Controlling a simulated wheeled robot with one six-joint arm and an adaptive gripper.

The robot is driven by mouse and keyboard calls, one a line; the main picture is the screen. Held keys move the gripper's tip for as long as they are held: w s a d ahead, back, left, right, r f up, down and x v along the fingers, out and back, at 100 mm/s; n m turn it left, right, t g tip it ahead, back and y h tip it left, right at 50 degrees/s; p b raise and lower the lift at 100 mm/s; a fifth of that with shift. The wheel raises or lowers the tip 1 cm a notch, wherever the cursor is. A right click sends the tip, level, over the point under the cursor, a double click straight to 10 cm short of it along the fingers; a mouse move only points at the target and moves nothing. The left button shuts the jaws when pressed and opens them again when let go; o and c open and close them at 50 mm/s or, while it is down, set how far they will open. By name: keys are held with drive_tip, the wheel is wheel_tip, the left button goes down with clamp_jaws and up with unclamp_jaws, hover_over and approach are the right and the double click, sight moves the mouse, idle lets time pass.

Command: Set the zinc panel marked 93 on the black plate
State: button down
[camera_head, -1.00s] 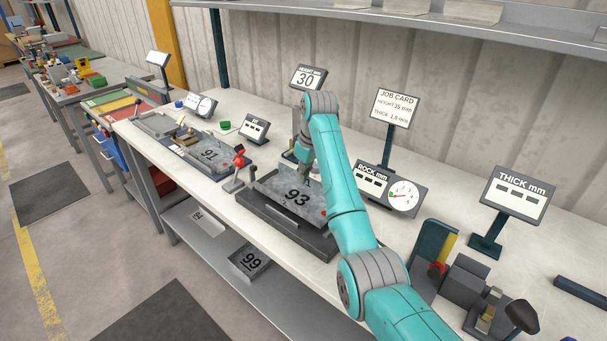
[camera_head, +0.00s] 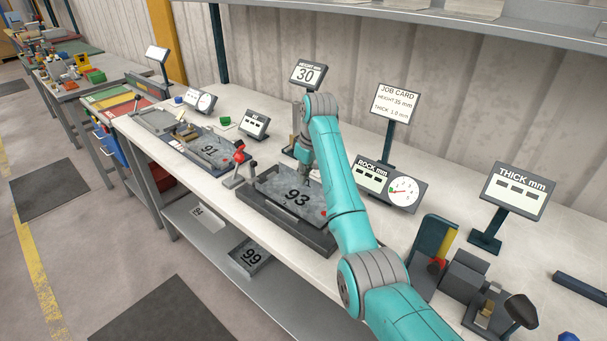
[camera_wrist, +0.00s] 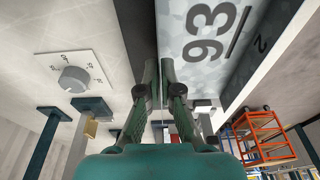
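The grey zinc panel marked 93 (camera_head: 277,184) lies over the black plate (camera_head: 266,213) on the bench and looks flat on it. The plate's dark rim shows along the panel's near and left sides. My gripper (camera_head: 307,181) comes down at the panel's far right edge. In the wrist view the panel (camera_wrist: 232,58) is beside and between the narrow-set fingers (camera_wrist: 165,82), which look closed on its edge. The exact contact at the fingertips is hard to see. Any small gap beneath the panel is hidden.
A panel marked 91 (camera_head: 208,149) lies in a fixture to the left, with a red-knobbed lever (camera_head: 238,157) between. The ROCK mm display (camera_head: 388,187) stands close right of my arm. The HEIGHT display (camera_head: 307,74) stands behind.

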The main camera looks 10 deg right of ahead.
drive_tip(key=shift+f, duration=0.25)
drive_tip(key=c, duration=1.2)
unclamp_jaws()
drive_tip(key=shift+c, duration=0.2)
